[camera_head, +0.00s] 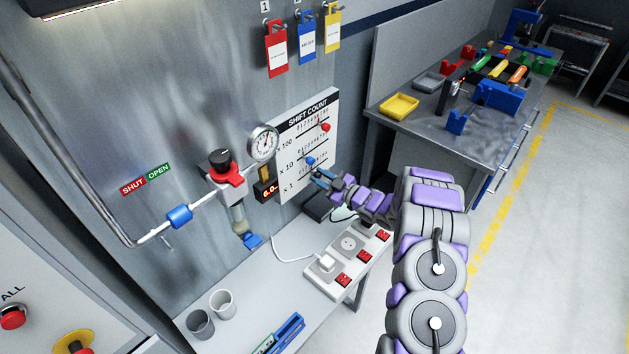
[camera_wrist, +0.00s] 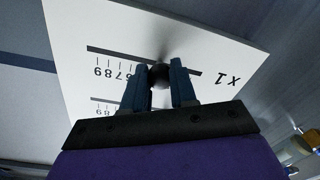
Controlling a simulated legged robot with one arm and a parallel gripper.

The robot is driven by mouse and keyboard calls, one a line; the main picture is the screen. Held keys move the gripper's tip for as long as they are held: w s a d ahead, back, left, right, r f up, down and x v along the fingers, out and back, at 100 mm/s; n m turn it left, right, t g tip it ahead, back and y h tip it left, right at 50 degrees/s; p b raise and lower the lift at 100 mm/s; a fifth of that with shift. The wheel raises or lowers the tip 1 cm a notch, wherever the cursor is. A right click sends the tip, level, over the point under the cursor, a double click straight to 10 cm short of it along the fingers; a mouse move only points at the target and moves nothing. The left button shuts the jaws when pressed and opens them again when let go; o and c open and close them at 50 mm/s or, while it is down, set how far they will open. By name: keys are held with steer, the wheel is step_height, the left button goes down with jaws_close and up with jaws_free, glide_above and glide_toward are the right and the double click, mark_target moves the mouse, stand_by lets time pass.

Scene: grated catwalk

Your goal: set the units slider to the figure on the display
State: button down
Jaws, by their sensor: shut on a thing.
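The SHIFT COUNT board (camera_head: 308,140) is a white panel on the wall with x100, x10 and x1 slider rows. My gripper (camera_head: 322,178) is at its lower right. In the wrist view, which sees the board upside down, my gripper (camera_wrist: 160,88) is shut on the dark round knob (camera_wrist: 160,74) of the x1 slider. The digits 6 to 9 show to the left of the fingers; the digit at the knob is hidden. A small display (camera_head: 268,191) left of the board shows orange figures that look like 6.0, too small to be sure.
A red knob (camera_head: 326,127) and a blue knob (camera_head: 310,161) sit on the upper rows. Below are a power strip (camera_head: 345,258) and two cups (camera_head: 221,303). A cluttered workbench (camera_head: 437,112) stands at right.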

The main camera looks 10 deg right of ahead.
steer(key=shift+w+d, duration=0.25)
steer(key=shift+d, duration=0.05)
steer(key=c, duration=0.9)
jaws_free()
steer(key=p+v, duration=0.1)
steer(key=v, duration=1.6)
steer(key=shift+s+d, duration=0.15)
steer(key=shift+s, duration=0.05)
steer(key=shift+w, duration=0.1)
